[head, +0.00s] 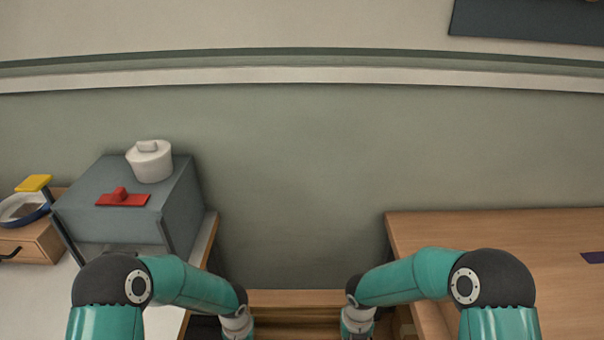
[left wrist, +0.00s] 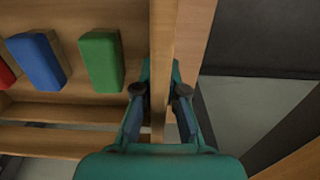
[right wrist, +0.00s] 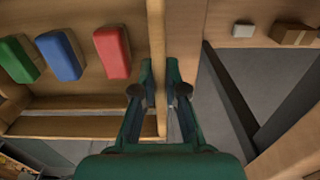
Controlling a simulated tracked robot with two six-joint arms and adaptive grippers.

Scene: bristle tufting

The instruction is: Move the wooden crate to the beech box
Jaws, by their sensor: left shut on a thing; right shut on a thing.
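The wooden crate (head: 295,298) shows at the bottom of the head view between my two arms, mostly cut off by the frame edge. In the left wrist view my left gripper (left wrist: 162,88) is shut on the crate's side wall (left wrist: 163,35), one finger on each side of it. In the right wrist view my right gripper (right wrist: 160,88) is shut on the opposite side wall (right wrist: 156,40). Inside the crate lie a green block (left wrist: 101,60), a blue block (left wrist: 36,61) and a red block (right wrist: 112,52). I cannot make out the beech box for certain.
A wooden table (head: 500,235) stands at the right, and a pale bench at the left carries a grey box (head: 115,215) with a white pot (head: 150,161) on it. A wooden drawer unit (head: 35,240) is at far left. Bare wall lies straight ahead.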

